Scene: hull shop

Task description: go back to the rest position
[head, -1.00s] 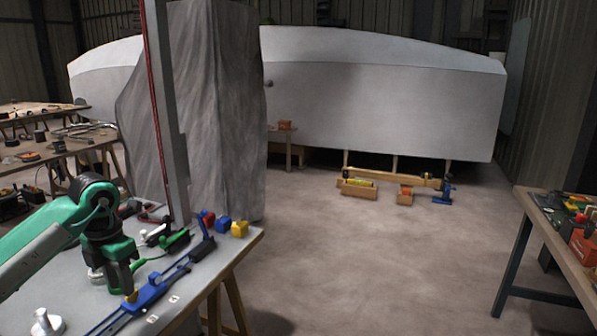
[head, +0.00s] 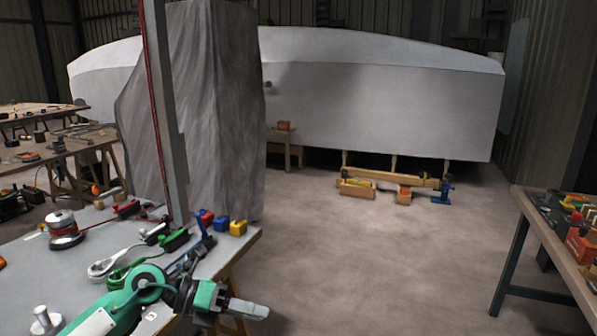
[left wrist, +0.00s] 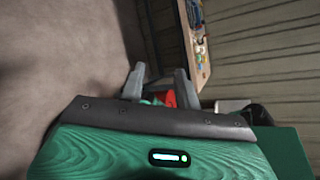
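My left arm reaches in over the grey bench (head: 85,265) at the lower left of the head view. My left gripper (head: 254,310) points right, past the bench's right edge and over the floor. In the left wrist view its two fingers (left wrist: 160,86) stand apart. Red and green patches show low between them; I cannot tell what these are, and I see nothing clearly gripped. The arm partly hides the blue tool (head: 185,262) on the bench. My right gripper is in neither view.
A winch drum (head: 64,229) and red, blue and yellow blocks (head: 238,228) sit on the bench. A grey post (head: 168,120) rises at its back, by a draped sheet (head: 218,110). A wooden bench (head: 555,240) with tools stands right. The floor between is clear.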

